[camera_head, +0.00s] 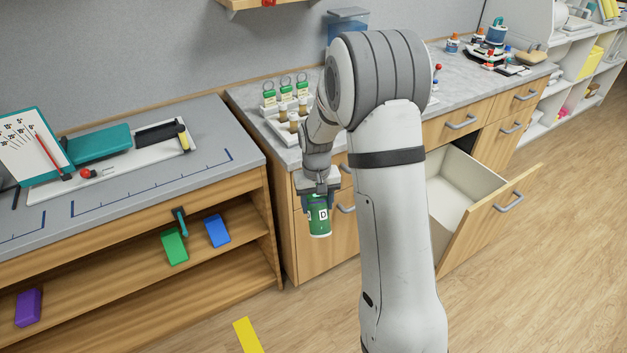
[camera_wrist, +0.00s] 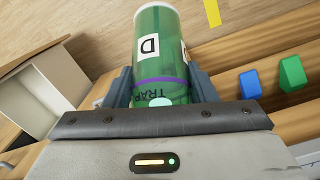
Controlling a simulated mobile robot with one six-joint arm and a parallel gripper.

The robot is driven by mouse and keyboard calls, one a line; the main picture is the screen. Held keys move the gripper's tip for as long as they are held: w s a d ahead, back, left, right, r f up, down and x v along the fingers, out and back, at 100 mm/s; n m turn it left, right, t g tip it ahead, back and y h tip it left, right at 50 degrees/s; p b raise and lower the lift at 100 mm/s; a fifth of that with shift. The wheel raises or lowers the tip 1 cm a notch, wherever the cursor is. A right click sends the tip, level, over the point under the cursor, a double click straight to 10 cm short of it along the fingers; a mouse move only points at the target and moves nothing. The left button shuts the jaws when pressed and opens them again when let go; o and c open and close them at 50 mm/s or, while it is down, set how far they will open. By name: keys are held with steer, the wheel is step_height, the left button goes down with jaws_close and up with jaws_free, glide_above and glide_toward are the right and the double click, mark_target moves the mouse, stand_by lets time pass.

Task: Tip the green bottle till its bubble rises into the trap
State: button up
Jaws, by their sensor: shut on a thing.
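My gripper (camera_head: 318,192) points down and is shut on the green bottle (camera_head: 319,220), which hangs below it in front of the cabinets. In the wrist view my gripper (camera_wrist: 160,86) has one finger on each side of the bottle (camera_wrist: 172,22). The bottle is see-through green with a white label (camera_wrist: 148,46) marked D, a purple ring (camera_wrist: 160,80) and the word TRAP on the gripper side of that ring. A pale round spot (camera_wrist: 160,102), perhaps the bubble, shows beside TRAP, partly cut off by my gripper body. In the head view the bottle looks close to upright.
An open, empty drawer (camera_head: 450,195) juts out at the right. A rack (camera_head: 283,128) of small tagged vials stands on the counter behind my arm. A bench (camera_head: 150,190) with colored blocks on its shelves is at the left. Floor in front is mostly clear.

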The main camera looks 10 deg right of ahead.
steer(key=w+r+t+b, duration=0.2)
steer(key=w+t+b, duration=0.1)
steer(key=b, duration=0.4)
steer(key=shift+w+r, duration=0.1)
steer(key=shift+r, duration=0.25)
step_height(320, 180, up, 5)
steer(key=t+b, duration=0.3)
steer(key=b, duration=0.3)
steer(key=shift+w+r+m, duration=0.1)
steer(key=shift+m, duration=0.2)
steer(key=shift+r+t+b, duration=0.4)
steer(key=shift+r+t, duration=0.1)
steer(key=shift+r, duration=0.25)
steer(key=shift+f, duration=0.1)
